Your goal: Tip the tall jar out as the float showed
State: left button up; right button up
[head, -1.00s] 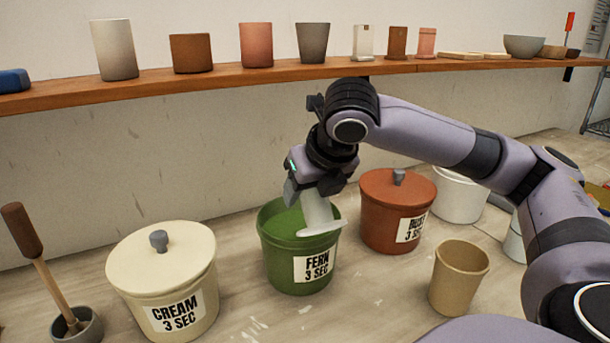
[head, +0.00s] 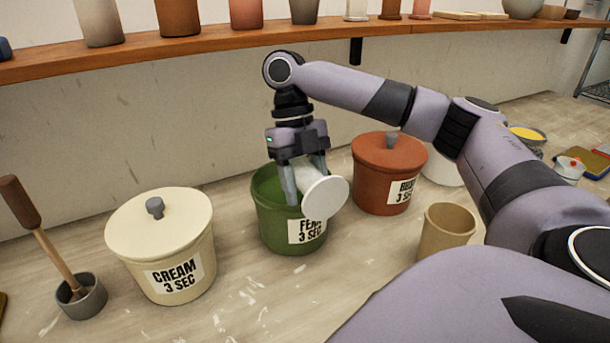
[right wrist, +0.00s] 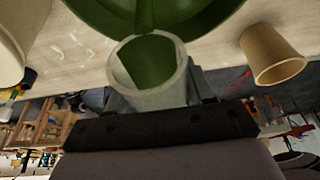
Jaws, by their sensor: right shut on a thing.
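My right gripper (head: 305,180) points down over the green FERN bucket (head: 275,232), shut on a pale, tall jar (head: 326,197). In the head view the jar is tipped far over, with its flat round base toward me and its mouth end over the bucket, mostly hidden. In the right wrist view the jar's pale rim (right wrist: 117,62) shows, with green inside; I cannot tell whether green is flowing out. The bucket's green wall (right wrist: 215,15) is just beyond the mouth. The bucket is open. My left gripper is out of view.
A lidded CREAM bucket (head: 180,262) stands left and a lidded red-brown bucket (head: 380,185) right of the FERN bucket. A tan cup (head: 446,232) stands at the right. A brown-handled tool stands in a grey pot (head: 90,300). A shelf (head: 225,45) with several pots runs behind.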

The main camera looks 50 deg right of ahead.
jog(key=shift+w+r+g+y, duration=0.15)
jog(key=shift+g+y, duration=0.15)
jog(key=shift+g, duration=0.7)
jog(key=shift+r+g, duration=0.25)
jog(key=shift+g, duration=0.25)
jog(key=shift+r, duration=0.1)
jog(key=shift+w+r+y, duration=0.1)
jog(key=shift+y, duration=0.2)
jog(key=shift+g, duration=0.5)
jog(key=shift+d+r+g, duration=0.1)
jog(key=shift+r+g, duration=0.15)
jog(key=shift+g, duration=0.05)
dwell(1.1)
